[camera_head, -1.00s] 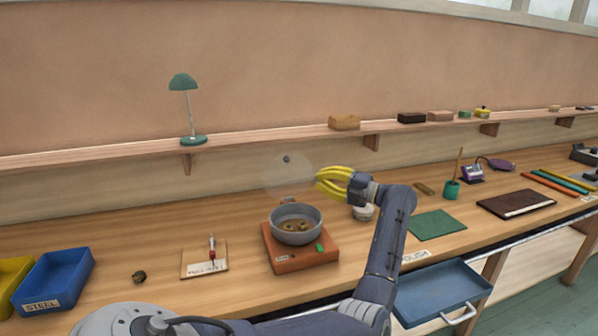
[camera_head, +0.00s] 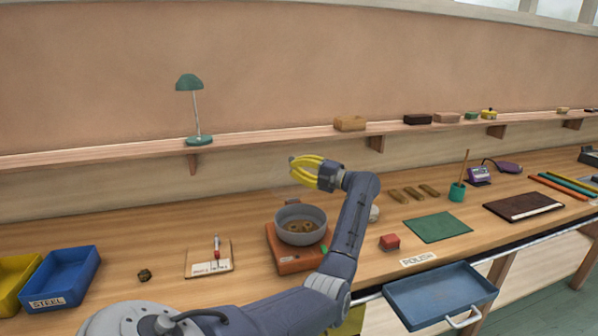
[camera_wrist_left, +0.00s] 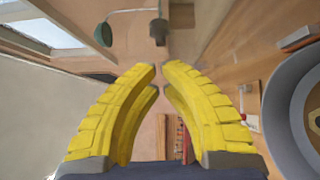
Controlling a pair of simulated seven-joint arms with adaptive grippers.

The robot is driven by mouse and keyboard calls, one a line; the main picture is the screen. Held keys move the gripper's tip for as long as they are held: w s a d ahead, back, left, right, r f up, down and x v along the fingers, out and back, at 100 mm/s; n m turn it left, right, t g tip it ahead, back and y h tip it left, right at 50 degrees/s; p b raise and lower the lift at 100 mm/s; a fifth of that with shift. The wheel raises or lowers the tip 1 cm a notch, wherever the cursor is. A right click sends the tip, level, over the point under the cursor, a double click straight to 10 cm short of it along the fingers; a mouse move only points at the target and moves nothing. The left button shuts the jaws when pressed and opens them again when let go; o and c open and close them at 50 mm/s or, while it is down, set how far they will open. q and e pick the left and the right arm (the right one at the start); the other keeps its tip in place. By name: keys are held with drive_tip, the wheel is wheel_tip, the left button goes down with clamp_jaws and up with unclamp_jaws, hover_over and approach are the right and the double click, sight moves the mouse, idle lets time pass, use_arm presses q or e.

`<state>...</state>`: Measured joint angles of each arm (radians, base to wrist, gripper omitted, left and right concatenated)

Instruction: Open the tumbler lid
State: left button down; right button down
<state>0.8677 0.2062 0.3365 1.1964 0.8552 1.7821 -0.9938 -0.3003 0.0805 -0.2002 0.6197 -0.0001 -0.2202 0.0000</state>
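The tumbler is a grey round drum (camera_head: 300,228) on an orange-brown base (camera_head: 294,262). Its top is open, and several brown nut-like pieces (camera_head: 300,226) show inside. A small grey knob (camera_head: 291,159) shows at my fingertips, above and behind the drum; the clear lid's outline is too faint to make out now. My left gripper (camera_head: 292,171) has yellow fingers with tips nearly meeting. In the left wrist view its tips (camera_wrist_left: 160,68) leave only a sliver between them, with no held thing clearly visible. The drum's rim (camera_wrist_left: 278,105) is at the right there. My right gripper is out of view.
A wall shelf (camera_head: 265,144) with a green lamp (camera_head: 190,105) runs behind. A blue bin (camera_head: 66,277) and a tool card (camera_head: 209,259) lie left. A red block (camera_head: 390,242), green mat (camera_head: 438,227) and open blue drawer (camera_head: 440,295) are right. A pale round thing is partly behind my arm.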

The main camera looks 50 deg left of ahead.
sight(293, 159)
use_arm(q)
drive_tip(key=shift+a, duration=0.2)
idle(0.3)
drive_tip(key=shift+w+a+r+m+t+h, duration=0.15)
drive_tip(key=shift+w+a+m+h, duration=0.2)
drive_tip(key=shift+a, duration=0.25)
drive_tip(key=shift+w+a+r+m+t+h, duration=0.1)
drive_tip(key=shift+w+a+m+h, duration=0.2)
drive_tip(key=shift+a, duration=0.35)
drive_tip(key=shift+w+a+r+m+t+h, duration=0.15)
drive_tip(key=shift+w+a+m+h, duration=0.15)
drive_tip(key=shift+a, duration=0.3)
drive_tip(key=shift+d, duration=0.1)
